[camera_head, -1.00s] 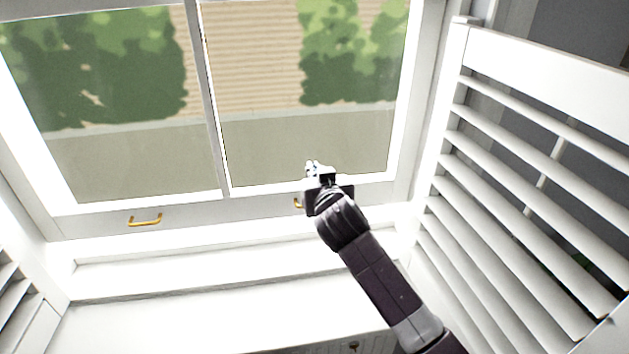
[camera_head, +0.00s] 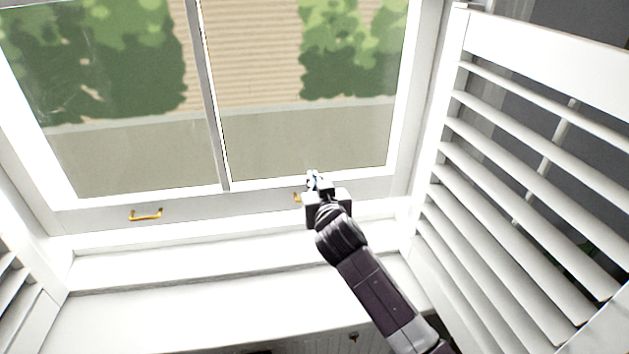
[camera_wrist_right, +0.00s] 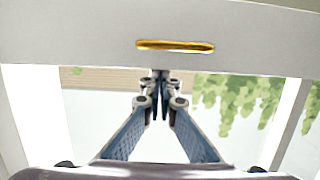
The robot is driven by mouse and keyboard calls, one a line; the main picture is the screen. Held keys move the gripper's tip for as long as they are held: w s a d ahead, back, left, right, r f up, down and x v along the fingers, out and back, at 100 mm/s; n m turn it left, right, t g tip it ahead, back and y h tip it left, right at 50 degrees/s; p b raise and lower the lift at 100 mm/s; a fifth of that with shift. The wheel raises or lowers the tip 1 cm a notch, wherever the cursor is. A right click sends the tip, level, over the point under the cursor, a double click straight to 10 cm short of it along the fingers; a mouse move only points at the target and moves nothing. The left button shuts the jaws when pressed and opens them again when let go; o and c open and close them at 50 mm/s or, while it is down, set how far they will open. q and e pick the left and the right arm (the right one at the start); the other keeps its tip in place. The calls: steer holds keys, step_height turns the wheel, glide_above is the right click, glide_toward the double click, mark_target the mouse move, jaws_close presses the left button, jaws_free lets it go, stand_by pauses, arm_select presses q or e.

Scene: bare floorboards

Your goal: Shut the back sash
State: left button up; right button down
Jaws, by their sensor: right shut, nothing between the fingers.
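A white window sash (camera_head: 240,204) with two panes and a vertical bar fills the upper left of the head view. Its bottom rail carries a brass handle on the left (camera_head: 146,214) and one on the right (camera_head: 297,198), the latter partly hidden by my gripper. My right gripper (camera_head: 313,176) is shut and empty, in front of the rail beside the right handle. In the right wrist view the fingertips (camera_wrist_right: 160,76) are together, just below the brass handle (camera_wrist_right: 175,46) in the picture. I cannot tell whether they touch the rail. My left gripper is out of view.
A white louvred shutter (camera_head: 530,170) stands open at the right, close to my right arm. Part of another shutter (camera_head: 20,300) shows at the lower left. A white sill (camera_head: 200,265) runs below the sash and is clear.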

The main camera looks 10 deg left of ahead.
steer(key=shift+g, duration=0.3)
step_height(320, 180, down, 13)
steer(key=b, duration=0.6)
steer(key=shift+s+b, duration=0.1)
steer(key=shift+b, duration=0.2)
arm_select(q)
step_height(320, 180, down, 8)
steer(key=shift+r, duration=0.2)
arm_select(e)
steer(key=shift+r, duration=0.1)
step_height(320, 180, up, 5)
steer(key=p, duration=0.5)
arm_select(q)
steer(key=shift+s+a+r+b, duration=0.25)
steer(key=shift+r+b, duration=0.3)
steer(key=shift+b, duration=0.15)
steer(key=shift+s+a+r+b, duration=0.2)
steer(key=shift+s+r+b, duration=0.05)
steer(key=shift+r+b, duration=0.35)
arm_select(e)
steer(key=v, duration=0.9)
steer(key=shift+s, duration=0.4)
